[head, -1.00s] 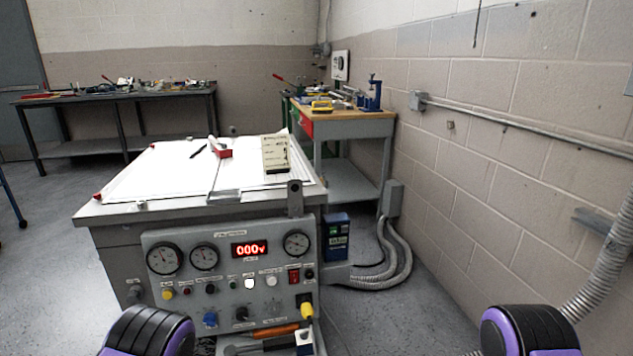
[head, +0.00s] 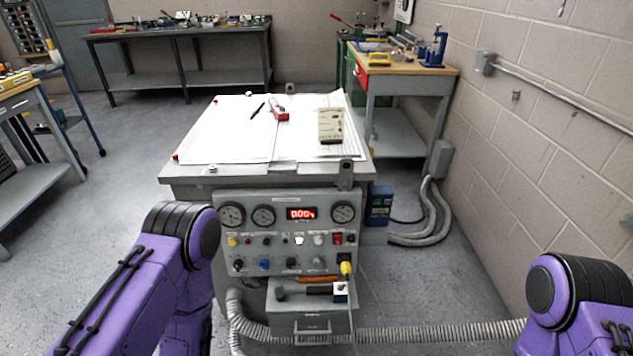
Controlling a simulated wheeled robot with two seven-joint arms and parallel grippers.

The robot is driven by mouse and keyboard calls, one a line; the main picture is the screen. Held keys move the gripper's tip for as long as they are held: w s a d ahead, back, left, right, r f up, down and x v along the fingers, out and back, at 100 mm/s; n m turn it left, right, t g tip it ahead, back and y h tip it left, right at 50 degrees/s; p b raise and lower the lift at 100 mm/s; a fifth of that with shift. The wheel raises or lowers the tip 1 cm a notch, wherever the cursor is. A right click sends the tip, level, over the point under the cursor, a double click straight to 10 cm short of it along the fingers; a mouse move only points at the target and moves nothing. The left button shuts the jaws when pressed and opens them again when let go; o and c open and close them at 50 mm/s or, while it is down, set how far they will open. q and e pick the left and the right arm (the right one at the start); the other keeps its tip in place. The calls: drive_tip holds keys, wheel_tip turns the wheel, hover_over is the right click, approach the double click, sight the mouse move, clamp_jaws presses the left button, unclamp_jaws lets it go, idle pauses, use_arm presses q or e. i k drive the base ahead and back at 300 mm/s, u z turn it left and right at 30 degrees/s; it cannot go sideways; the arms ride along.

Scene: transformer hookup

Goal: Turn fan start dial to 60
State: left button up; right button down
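The grey control panel (head: 289,238) is on the front of the transformer cabinet in the middle of the head view. Its lower row holds a black knob (head: 238,263), a blue knob (head: 265,263), another black knob (head: 291,264) and a grey knob (head: 318,263). The labels are too small to read, so I cannot tell which is the fan start dial or its setting. Round gauges flank a lit red display (head: 301,213) above. My purple arm links show at the lower left and lower right, apart from the panel. Neither gripper is in view.
A corrugated hose (head: 430,332) runs along the floor. Clear floor lies left of the cabinet.

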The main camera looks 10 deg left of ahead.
sight(290, 262)
drive_tip(key=u, duration=1.6)
drive_tip(key=k, duration=0.95)
drive_tip(key=z, duration=1.65)
drive_tip(key=i, duration=0.5)
drive_tip(key=u, duration=0.05)
